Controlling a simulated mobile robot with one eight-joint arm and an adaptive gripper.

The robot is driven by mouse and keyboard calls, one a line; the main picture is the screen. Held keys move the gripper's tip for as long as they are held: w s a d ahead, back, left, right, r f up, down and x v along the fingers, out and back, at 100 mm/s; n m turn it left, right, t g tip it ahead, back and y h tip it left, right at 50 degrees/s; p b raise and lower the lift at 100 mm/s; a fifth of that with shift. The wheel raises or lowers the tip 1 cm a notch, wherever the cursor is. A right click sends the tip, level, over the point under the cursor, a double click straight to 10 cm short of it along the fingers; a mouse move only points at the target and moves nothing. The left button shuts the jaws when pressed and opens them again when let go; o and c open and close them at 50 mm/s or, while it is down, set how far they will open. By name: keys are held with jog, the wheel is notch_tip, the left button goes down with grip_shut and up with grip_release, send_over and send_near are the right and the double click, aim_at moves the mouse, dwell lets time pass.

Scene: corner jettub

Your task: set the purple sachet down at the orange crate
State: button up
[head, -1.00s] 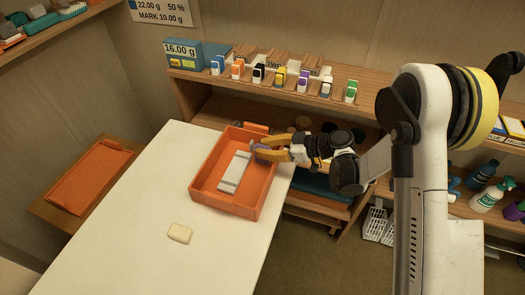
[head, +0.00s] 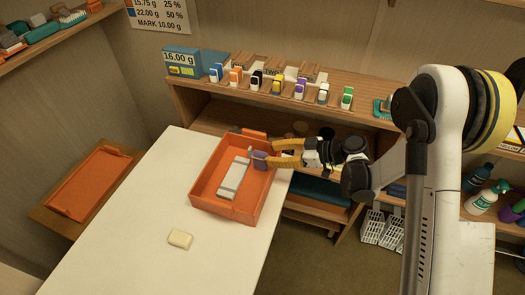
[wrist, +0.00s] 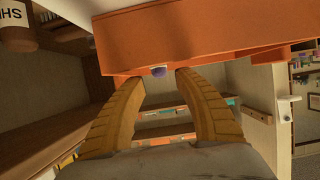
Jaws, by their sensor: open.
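The orange crate (head: 211,208) stands on the white table, and its wall fills the top of the wrist view (wrist: 220,32). The purple sachet (head: 260,160) is at the crate's right side, by the rim. I cannot tell whether it rests on the rim or inside against the wall.
A white-grey block (head: 234,178) lies in the crate. A cream bar (head: 180,239) lies on the white table (head: 125,220), whose front is otherwise clear. Another orange tray (head: 90,183) is at the left. A wooden shelf with several coloured small packs (head: 300,89) stands behind.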

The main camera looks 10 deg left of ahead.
jog(key=p+v, duration=0.2)
jog(key=v, duration=0.5)
jog(key=shift+d+r, duration=0.25)
jog(key=s+d+r+m+t+h, duration=0.35)
jog(key=d+r+m+h, duration=0.35)
jog(key=r, duration=0.5)
jog(key=s+d+r+m+t+h, duration=0.1)
jog(key=s+d+r+m+h, duration=0.2)
jog(key=s+d+m, duration=0.2)
jog(key=s+d+r+m+t+h, duration=0.1)
jog(key=s+d+r+m+h, duration=0.2)
jog(key=s+d, duration=0.8)
jog(key=shift+s+d+m+t+h, duration=0.2)
jog(key=shift+m+t+h, duration=0.15)
jog(key=shift+m, duration=0.65)
jog(key=shift+a, duration=0.1)
